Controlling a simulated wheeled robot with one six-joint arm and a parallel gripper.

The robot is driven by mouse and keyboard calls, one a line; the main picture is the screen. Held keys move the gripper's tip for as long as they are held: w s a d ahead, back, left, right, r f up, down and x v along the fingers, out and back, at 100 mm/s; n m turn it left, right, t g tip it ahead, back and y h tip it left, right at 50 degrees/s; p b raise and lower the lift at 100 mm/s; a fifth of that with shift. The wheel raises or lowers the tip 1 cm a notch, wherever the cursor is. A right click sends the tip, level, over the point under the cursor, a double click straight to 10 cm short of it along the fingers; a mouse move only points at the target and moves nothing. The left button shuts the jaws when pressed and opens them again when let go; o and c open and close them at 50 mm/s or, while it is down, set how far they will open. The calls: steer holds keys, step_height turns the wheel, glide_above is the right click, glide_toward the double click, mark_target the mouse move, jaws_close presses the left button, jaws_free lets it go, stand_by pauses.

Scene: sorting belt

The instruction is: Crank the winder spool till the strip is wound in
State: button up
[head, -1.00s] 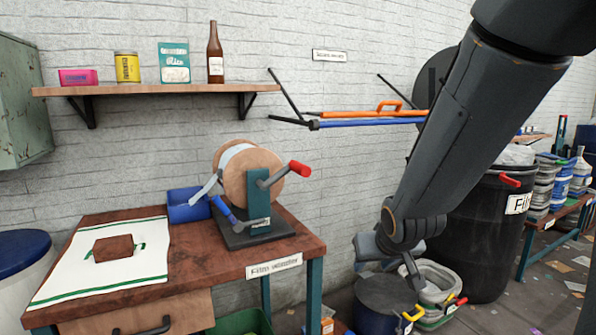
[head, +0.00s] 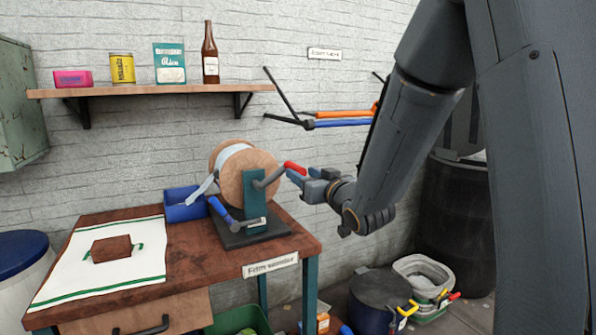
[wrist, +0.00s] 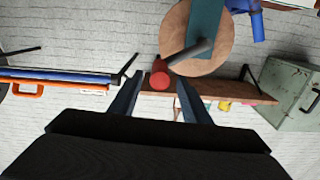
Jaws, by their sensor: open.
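The winder spool (head: 229,170) is a wooden-sided reel on a teal stand with a dark base, on the brown table. A pale strip (head: 204,186) runs from the reel down toward a blue bin. Its grey crank arm ends in a red handle (head: 295,167), pointing up and to the right. My gripper (head: 297,175) is at the red handle, coming from the right. In the wrist view the red handle (wrist: 160,77) shows end-on between the tips of my two open fingers (wrist: 157,95), with the spool (wrist: 196,38) beyond. I cannot tell whether the fingers touch it.
A blue-handled lever (head: 228,215) sits at the front of the stand. A blue bin (head: 181,212) is left of the spool. A white cloth (head: 75,272) with a brown block (head: 111,249) lies on the table's left. A shelf (head: 150,91) hangs on the wall above.

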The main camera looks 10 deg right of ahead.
steer(key=shift+x, duration=1.95)
jaws_close()
